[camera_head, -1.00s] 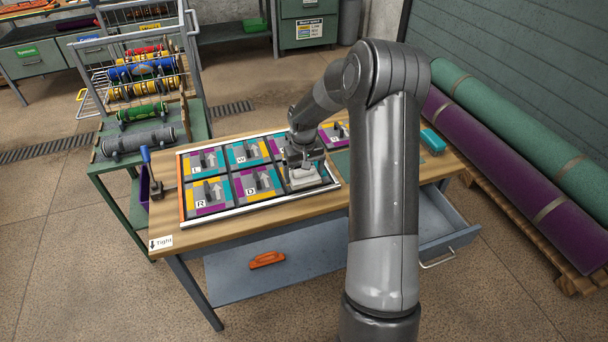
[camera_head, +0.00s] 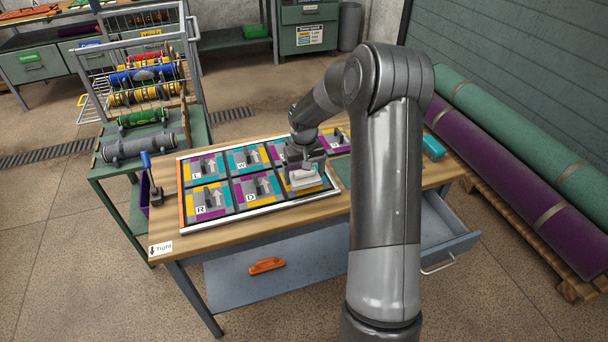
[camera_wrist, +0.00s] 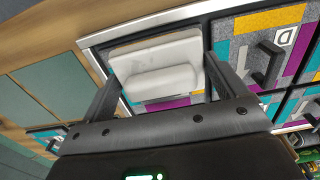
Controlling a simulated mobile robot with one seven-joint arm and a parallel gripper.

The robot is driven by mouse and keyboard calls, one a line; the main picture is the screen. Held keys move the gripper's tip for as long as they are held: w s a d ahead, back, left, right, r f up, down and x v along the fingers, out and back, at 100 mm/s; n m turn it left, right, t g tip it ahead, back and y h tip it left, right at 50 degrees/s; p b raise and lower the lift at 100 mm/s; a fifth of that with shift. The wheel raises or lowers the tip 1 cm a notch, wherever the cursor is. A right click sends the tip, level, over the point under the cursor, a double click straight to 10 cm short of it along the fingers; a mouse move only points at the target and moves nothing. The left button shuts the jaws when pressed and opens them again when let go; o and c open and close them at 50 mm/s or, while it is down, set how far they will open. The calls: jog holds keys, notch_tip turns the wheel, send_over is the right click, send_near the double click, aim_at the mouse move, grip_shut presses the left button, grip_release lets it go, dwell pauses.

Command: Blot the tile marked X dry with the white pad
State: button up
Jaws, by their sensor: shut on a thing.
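My gripper (camera_head: 306,166) is shut on the white pad (camera_head: 306,182), over the front right tile of the tray. In the wrist view the pad (camera_wrist: 158,63) sits between both fingers, its raised grip block gripped and its flat plate facing the tile. Whether the pad touches the tile is unclear. Tiles marked R (camera_head: 208,199), D (camera_head: 257,190), L (camera_head: 204,167) and W (camera_head: 246,157) lie beside it.
The tiles sit in a framed tray (camera_head: 262,208) on a wooden workbench (camera_head: 235,229). A blue-handled tool (camera_head: 150,175) stands left of the tray. A teal block (camera_head: 432,147) lies on the right. An open drawer (camera_head: 447,229) juts out at the front right.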

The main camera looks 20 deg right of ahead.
jog(key=shift+r, duration=2.45)
dwell(0.4)
jog(key=o, duration=0.7)
jog(key=c, duration=0.6)
jog(key=shift+o, duration=0.2)
jog(key=shift+r, duration=3)
